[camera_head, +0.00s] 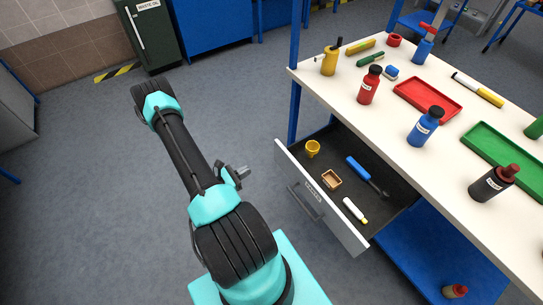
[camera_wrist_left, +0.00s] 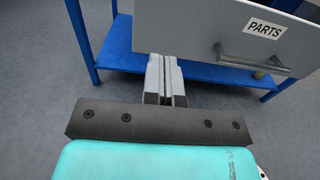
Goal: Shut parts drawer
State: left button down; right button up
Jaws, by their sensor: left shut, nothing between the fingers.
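The parts drawer (camera_head: 322,204) is pulled out from under the workbench at the right of the head view. Its grey front has a bar handle and a label, and it also shows in the left wrist view (camera_wrist_left: 200,30). My right gripper is not in view.
The workbench top (camera_head: 400,130) carries bottles, a red tray (camera_head: 428,98) and a green tray (camera_head: 505,152). A blue lower shelf (camera_head: 430,255) lies below, and a blue leg (camera_head: 294,95) stands behind the drawer. The floor (camera_head: 90,200) at left is clear.

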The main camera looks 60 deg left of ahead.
aim_at(280, 153)
pick_arm(q)
jog(key=shift+w, duration=0.1)
dwell(0.4)
jog(key=shift+w+a, duration=0.1)
jog(key=shift+w, duration=6.75)
jog(key=shift+w, duration=0.1)
